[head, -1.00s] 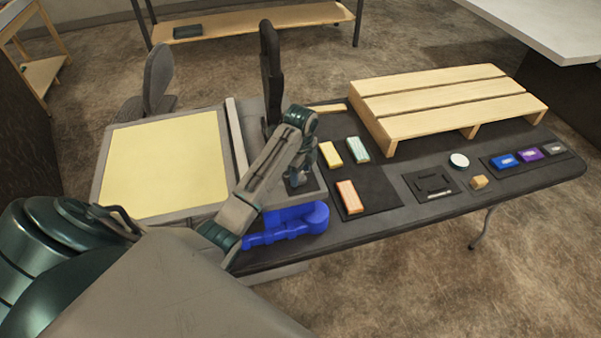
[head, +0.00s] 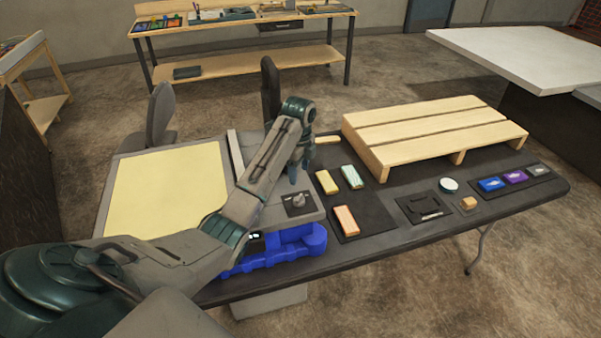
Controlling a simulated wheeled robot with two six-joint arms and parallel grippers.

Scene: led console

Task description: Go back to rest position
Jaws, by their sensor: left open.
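My left gripper (head: 298,172) hangs below the wrist of my left arm, over the grey console (head: 238,150) near its right edge. It is open, and I see nothing between its fingers. A dark knob plate (head: 298,204) with a grey knob shows on the console just below it. The console's pale yellow panel (head: 165,188) is at the left. My right gripper is out of view.
A blue tray-like object (head: 290,244) lies at the table's front edge. Several coloured blocks, including an orange one (head: 346,220), lie on the dark table (head: 390,242). A wooden pallet (head: 430,138) stands behind them. A white table (head: 525,55) is at the right.

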